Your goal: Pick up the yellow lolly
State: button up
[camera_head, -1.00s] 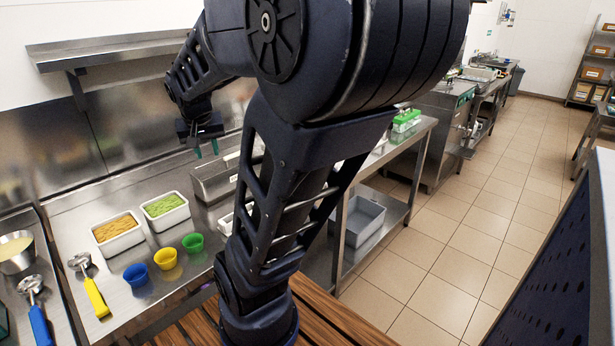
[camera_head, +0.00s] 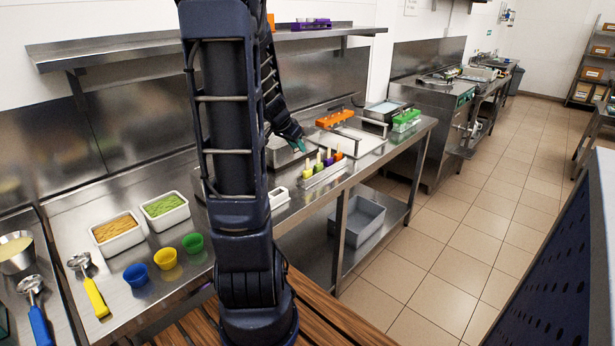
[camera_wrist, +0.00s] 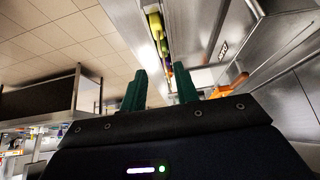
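In the wrist view the yellow lolly (camera_wrist: 155,22) is near the top, with the row running down toward the gap between my fingertips. My gripper (camera_head: 299,145) is above the counter, behind and above the row; in the wrist view its two green fingers (camera_wrist: 160,78) are apart with nothing held between them.
An orange mould (camera_head: 335,118) and a white tray (camera_head: 352,140) lie behind the holder. Yellow, green and blue cups and two food tubs (camera_head: 117,240) are at left. A grey bin (camera_head: 356,222) is on the lower shelf.

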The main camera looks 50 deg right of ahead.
aim_at(307, 170)
jog(key=shift+x, duration=5.45)
grip_shut()
